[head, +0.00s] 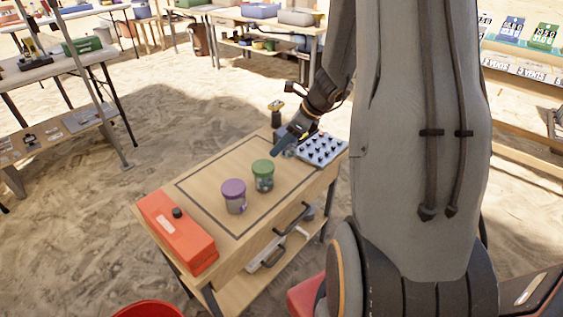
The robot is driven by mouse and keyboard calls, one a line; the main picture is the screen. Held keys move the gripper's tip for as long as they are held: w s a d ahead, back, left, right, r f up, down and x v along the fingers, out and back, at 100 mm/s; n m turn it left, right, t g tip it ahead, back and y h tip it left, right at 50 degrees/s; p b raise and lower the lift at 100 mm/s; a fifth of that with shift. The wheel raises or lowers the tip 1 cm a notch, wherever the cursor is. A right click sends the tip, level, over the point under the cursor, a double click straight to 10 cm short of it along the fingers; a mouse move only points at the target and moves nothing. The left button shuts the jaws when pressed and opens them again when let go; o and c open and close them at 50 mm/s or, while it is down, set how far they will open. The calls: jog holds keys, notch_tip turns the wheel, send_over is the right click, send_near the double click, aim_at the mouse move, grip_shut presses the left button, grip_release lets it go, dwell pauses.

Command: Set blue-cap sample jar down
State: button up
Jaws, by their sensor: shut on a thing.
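My gripper (287,140) is over the far right part of the wooden table (205,180), beside the knobbed tray. It is shut on the blue-cap sample jar (285,150), which is mostly hidden by the fingers and shows only as a small bluish-grey patch. I cannot tell whether the jar touches the tabletop. A green-cap jar (263,175) and a purple-cap jar (234,197) stand upright inside the dark outline on the tabletop, nearer than my gripper.
A light tray with dark knobs (322,150) lies at the table's right end. A red box (178,233) fills the left end. A small yellow-topped item (276,108) stands at the far edge. The outlined area's left and far parts are clear.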

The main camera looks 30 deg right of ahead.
jog(key=shift+f+b, duration=0.4)
jog(key=shift+f, duration=2.5)
jog(key=o, duration=1.2)
jog(key=shift+f, duration=0.1)
jog(key=shift+c, duration=0.2)
